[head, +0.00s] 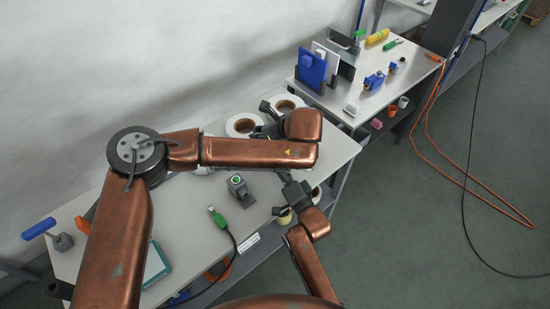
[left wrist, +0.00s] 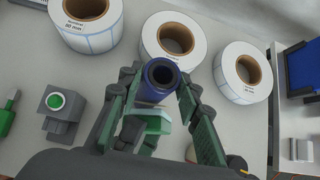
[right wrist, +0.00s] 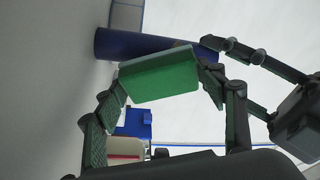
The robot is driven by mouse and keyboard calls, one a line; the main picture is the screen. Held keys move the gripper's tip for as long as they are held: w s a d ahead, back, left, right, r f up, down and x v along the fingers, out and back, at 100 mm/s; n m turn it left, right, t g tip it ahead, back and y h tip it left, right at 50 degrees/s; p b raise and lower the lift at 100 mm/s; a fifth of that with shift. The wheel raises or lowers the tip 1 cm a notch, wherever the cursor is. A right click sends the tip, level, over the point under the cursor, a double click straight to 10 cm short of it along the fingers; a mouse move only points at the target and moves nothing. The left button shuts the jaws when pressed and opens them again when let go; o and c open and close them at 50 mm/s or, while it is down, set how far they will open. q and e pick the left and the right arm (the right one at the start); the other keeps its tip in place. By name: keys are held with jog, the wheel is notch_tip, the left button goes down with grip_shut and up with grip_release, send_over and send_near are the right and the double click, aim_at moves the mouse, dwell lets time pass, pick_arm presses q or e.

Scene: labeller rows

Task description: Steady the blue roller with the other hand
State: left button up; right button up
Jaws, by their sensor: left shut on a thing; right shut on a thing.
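The blue roller (left wrist: 160,78) shows its open end in the left wrist view. My left gripper (left wrist: 157,88) is shut on it, a finger on either side. In the right wrist view the roller (right wrist: 135,44) lies crosswise, with left gripper fingers at its right end. My right gripper (right wrist: 165,90) is shut on a green block (right wrist: 160,76), held close against or just in front of the roller; I cannot tell if they touch. The green block (left wrist: 152,118) also shows in the left wrist view. In the head view my forearm hides the roller; the right gripper (head: 289,188) is beside it.
White label rolls (head: 240,125) stand along the wall side of the table. A grey box with a green button (head: 237,185) and a green-handled tool on a cable (head: 218,218) lie in front. A second table (head: 345,95) with a blue stand (head: 312,68) is beyond.

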pick_arm(q)
jog(key=shift+f, duration=0.1)
pick_arm(e)
jog(key=shift+w+a, duration=0.3)
jog(key=shift+w, duration=0.15)
dwell(0.7)
jog(key=shift+r, duration=2)
pick_arm(q)
jog(key=shift+d, duration=0.1)
pick_arm(e)
jog(key=shift+a+f, duration=0.1)
jog(key=shift+f, duration=2)
jog(key=shift+s+a, duration=0.45)
jog(key=shift+a, duration=0.05)
jog(key=shift+r, duration=2.15)
jog(key=shift+d+f, duration=0.15)
jog(key=shift+f, duration=1.95)
